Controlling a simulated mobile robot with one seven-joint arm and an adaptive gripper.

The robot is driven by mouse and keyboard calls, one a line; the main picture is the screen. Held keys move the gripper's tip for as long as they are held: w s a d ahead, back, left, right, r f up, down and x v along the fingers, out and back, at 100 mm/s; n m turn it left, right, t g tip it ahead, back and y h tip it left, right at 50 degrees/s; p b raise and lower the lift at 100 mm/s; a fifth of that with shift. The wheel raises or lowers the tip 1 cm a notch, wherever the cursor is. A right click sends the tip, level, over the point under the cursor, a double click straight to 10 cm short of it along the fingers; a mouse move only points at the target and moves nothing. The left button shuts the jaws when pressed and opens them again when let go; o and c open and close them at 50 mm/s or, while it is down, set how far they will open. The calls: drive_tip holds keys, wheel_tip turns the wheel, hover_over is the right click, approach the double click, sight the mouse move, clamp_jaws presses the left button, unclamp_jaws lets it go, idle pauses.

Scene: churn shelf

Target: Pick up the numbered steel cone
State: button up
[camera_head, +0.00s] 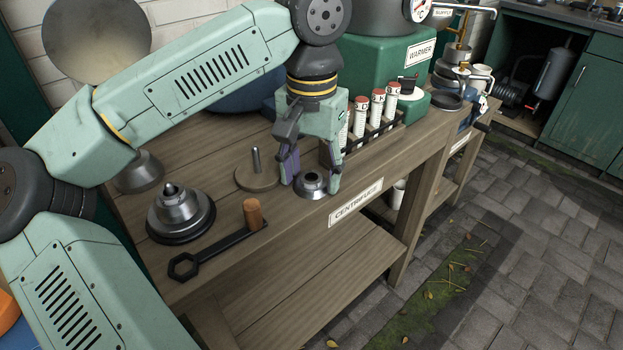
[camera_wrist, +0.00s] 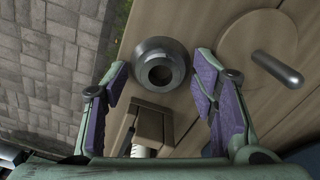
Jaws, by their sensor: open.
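A small grey steel cone (camera_head: 312,190) with a hole in its top stands on the wooden bench near its front edge. It also shows in the wrist view (camera_wrist: 160,50), top centre, with its dark hole facing me. No number can be read on it. My gripper (camera_head: 311,178) points down over the cone, open, with one finger on each side of it. In the wrist view, the purple-padded fingers (camera_wrist: 163,76) are spread wider than the cone, with clear gaps. Whether they reach down beside it is hard to tell.
A round wooden base with an upright steel peg (camera_head: 257,177) is close on the left. A rack of red-capped tubes (camera_head: 362,137) is close behind on the right. A stepped steel piece on a black base (camera_head: 180,212) and a wooden-handled wrench (camera_head: 215,250) lie further left.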

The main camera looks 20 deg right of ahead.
sight(310, 191)
drive_tip(key=shift+c, duration=0.5)
drive_tip(key=c, duration=0.9)
drive_tip(key=shift+r, duration=0.5)
clamp_jaws()
drive_tip(key=shift+s+a+r+b, duration=0.15)
drive_tip(key=shift+s+r+b, duration=0.1)
drive_tip(key=shift+r, duration=0.35)
drive_tip(key=shift+s+a+r+b, duration=0.1)
drive_tip(key=shift+s+a+r, duration=0.1)
drive_tip(key=shift+r, duration=0.4)
drive_tip(key=s+a+r+b, duration=0.1)
drive_tip(key=s+a, duration=0.7)
drive_tip(key=s, duration=0.4)
drive_tip(key=shift+s+a+r, duration=0.15)
drive_tip(key=shift+a+r, duration=0.05)
drive_tip(key=shift+r, duration=0.1)
drive_tip(key=shift+r, duration=0.15)
